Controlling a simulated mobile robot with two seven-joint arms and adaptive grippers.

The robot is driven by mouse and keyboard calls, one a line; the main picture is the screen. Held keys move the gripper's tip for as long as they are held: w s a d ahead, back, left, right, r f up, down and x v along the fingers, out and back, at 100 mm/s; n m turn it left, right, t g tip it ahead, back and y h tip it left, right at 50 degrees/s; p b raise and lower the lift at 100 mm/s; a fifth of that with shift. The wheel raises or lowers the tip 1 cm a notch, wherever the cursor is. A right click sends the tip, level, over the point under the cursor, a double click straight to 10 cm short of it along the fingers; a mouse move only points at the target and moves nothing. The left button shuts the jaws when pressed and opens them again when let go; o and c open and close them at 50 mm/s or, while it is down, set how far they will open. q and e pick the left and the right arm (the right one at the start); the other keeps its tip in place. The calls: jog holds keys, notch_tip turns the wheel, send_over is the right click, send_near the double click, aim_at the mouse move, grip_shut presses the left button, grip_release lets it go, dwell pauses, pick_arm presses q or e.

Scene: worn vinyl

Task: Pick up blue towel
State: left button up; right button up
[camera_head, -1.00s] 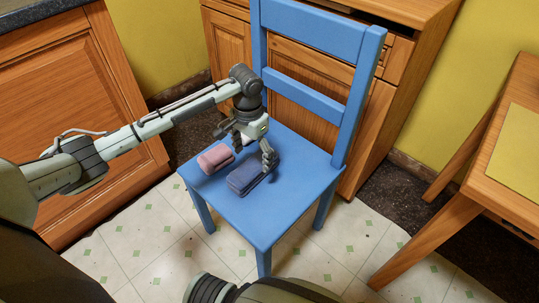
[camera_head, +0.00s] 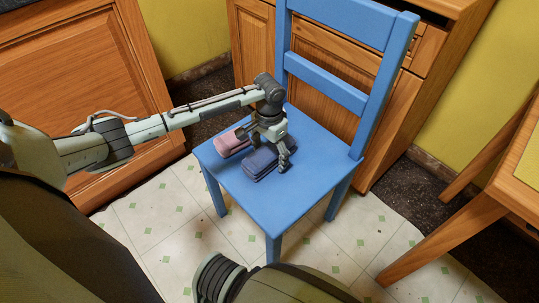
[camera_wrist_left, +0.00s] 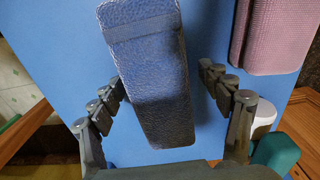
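The blue towel (camera_head: 259,163) is a folded dark blue bundle lying on the seat of the blue chair (camera_head: 275,208). My left gripper (camera_head: 270,152) is over the towel, pointing down. In the left wrist view the towel (camera_wrist_left: 152,70) lies between the two spread fingers of the gripper (camera_wrist_left: 165,90), with a gap on each side. The gripper is open and holds nothing. A pink folded towel (camera_head: 232,143) lies beside the blue one, and it also shows at the upper right of the left wrist view (camera_wrist_left: 275,35). My right gripper is not in view.
The chair's backrest (camera_head: 340,90) rises behind the towels. Wooden cabinets stand behind the chair (camera_head: 385,120) and at the left (camera_head: 80,90). A wooden table (camera_head: 520,180) is at the right. The front of the seat is bare.

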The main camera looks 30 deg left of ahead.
pick_arm(q)
jog(key=c, duration=1.3)
jog(key=shift+r, duration=0.15)
